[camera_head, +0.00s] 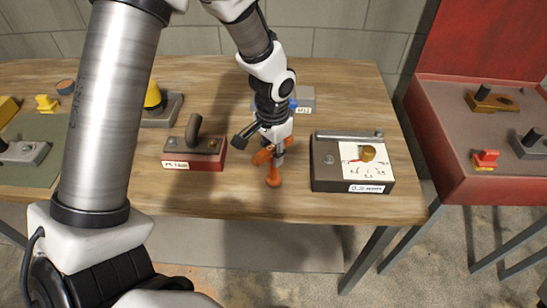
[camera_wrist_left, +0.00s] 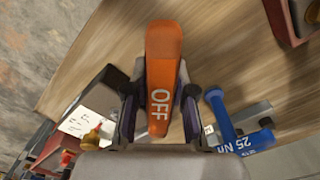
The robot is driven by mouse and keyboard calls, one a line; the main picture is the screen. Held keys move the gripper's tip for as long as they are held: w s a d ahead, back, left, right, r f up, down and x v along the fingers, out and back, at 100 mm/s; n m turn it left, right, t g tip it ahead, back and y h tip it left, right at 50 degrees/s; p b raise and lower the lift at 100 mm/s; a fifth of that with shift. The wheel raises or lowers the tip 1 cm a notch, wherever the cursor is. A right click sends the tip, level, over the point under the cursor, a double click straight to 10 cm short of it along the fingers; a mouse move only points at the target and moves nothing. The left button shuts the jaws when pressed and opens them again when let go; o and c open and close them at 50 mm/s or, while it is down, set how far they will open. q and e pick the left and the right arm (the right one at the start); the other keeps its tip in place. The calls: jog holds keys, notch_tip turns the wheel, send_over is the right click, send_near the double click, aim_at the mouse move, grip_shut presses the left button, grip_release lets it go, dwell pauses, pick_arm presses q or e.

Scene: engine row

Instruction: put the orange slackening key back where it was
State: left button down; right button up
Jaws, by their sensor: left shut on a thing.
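My left gripper (camera_head: 276,146) is shut on the orange slackening key (camera_head: 272,178), over the front part of the wooden table (camera_head: 235,200). My right gripper is not in view.
A red block (camera_head: 210,160) with a grey hook stands left of the gripper. A dark dial box (camera_head: 325,172) with a brass knob stands close on its right. A yellow-topped piece (camera_head: 152,95) is farther left. A red bench (camera_head: 470,185) stands beyond the table's right end.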

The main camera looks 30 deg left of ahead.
pick_arm(q)
jog(key=shift+w+f, duration=0.1)
jog(key=shift+f, duration=0.15)
jog(key=c, duration=1)
grip_release()
notch_tip(320, 180, up, 12)
jog(key=shift+r, duration=0.15)
